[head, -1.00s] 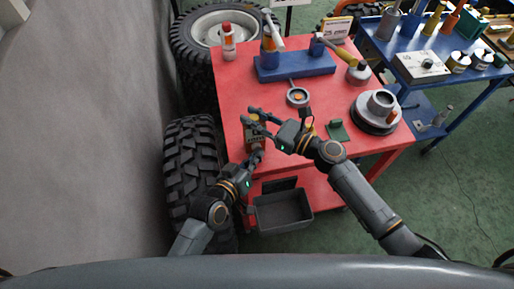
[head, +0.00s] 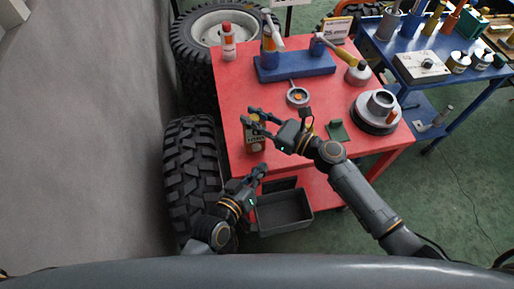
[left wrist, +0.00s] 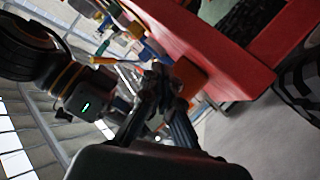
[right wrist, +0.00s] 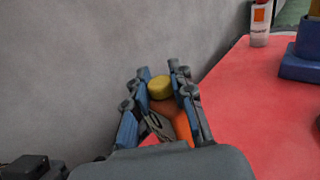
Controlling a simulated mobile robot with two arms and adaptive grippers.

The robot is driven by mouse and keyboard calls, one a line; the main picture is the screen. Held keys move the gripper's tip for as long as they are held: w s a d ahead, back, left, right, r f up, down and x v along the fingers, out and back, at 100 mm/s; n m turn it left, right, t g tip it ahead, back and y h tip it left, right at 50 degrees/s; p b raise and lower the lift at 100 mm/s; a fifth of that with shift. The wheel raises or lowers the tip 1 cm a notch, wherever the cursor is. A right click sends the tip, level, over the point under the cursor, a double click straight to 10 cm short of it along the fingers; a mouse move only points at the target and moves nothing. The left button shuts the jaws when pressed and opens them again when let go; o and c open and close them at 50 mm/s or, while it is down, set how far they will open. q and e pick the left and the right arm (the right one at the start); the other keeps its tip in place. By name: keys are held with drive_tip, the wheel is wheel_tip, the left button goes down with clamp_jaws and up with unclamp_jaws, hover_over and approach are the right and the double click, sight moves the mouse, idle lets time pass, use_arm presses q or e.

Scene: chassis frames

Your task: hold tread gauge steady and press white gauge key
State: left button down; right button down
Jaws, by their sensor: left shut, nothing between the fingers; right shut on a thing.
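My right gripper (head: 251,121) is shut on the gauge's upper part. In the right wrist view, a yellow cap (right wrist: 160,87) and an orange part (right wrist: 183,126) show between its fingers. My left gripper (head: 262,170) is shut and empty, apart from the gauge and below it in the head view. The left fingertips (left wrist: 168,85) also show in the left wrist view.
The red table (head: 235,89) holds a blue stand (head: 294,66), a ring-ended tool (head: 298,97) and a round hub (head: 374,112). A dark bin (head: 284,211) is below the table's front edge, close to my left gripper. A tyre (head: 191,170) stands at the left.

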use_arm(q)
drive_tip(key=shift+s+d, duration=0.2)
drive_tip(key=shift+s, duration=0.8)
use_arm(e)
drive_tip(key=c, duration=1.1)
unclamp_jaws()
drive_tip(key=shift+o, duration=0.2)
